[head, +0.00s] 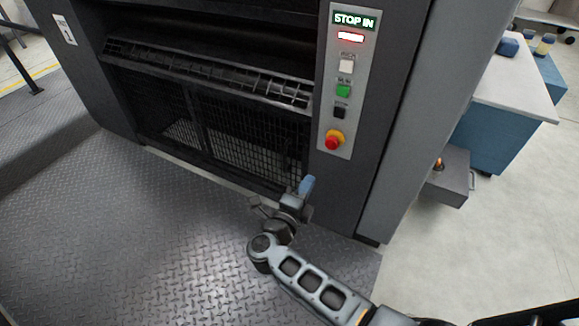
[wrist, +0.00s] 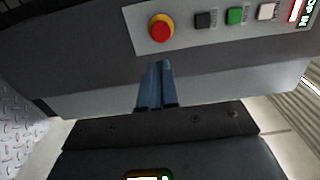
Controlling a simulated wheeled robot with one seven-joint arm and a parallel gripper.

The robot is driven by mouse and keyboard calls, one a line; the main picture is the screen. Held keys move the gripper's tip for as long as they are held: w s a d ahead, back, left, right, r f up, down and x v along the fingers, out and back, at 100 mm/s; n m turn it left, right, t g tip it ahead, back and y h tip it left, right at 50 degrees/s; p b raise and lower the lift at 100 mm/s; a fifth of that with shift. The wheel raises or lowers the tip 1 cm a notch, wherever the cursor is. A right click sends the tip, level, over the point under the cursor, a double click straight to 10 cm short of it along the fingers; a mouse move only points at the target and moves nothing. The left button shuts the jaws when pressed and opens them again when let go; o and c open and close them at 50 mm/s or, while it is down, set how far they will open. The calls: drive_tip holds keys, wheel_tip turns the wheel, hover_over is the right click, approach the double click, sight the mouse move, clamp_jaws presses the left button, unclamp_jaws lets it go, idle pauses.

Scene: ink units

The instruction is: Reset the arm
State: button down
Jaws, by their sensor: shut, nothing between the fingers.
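My arm reaches up from the lower right in the head view, over the metal tread plate. My gripper (head: 306,186) is in front of the dark machine (head: 398,140), below its control panel. In the wrist view my gripper (wrist: 155,68) has its two blue fingers together with nothing between them. The fingers point toward the panel's lower edge, near the red emergency button on its yellow base (wrist: 161,28). I cannot tell from these views how far the fingertips are from the machine face.
The panel (head: 346,104) has white, green and black buttons and a lit sign reading "STOP IN". A mesh guard (head: 240,150) is left of it. A grey box (head: 447,178) and a blue cabinet with a white top (head: 505,98) stand right. The tread plate (head: 130,235) is clear at left.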

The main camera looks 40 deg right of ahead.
drive_tip(key=s+a+r+n+t+y, duration=0.3)
drive_tip(key=s+a+r+n+y, duration=0.3)
drive_tip(key=s+n, duration=0.5)
drive_tip(key=s+a+r+n+t+y, duration=0.3)
drive_tip(key=s+a+r+n+y, duration=0.3)
drive_tip(key=s+n, duration=0.5)
drive_tip(key=s+a+r+n+t+y, duration=0.3)
drive_tip(key=s+a+r+n+y, duration=0.3)
drive_tip(key=s+n, duration=0.5)
wheel_tip(320, 180, up, 16)
drive_tip(key=s+d+m+h+p, duration=0.1)
drive_tip(key=p, duration=1.4)
drive_tip(key=shift+d+r+p, duration=0.2)
drive_tip(key=shift+d+p, duration=0.05)
drive_tip(key=shift+p, duration=0.05)
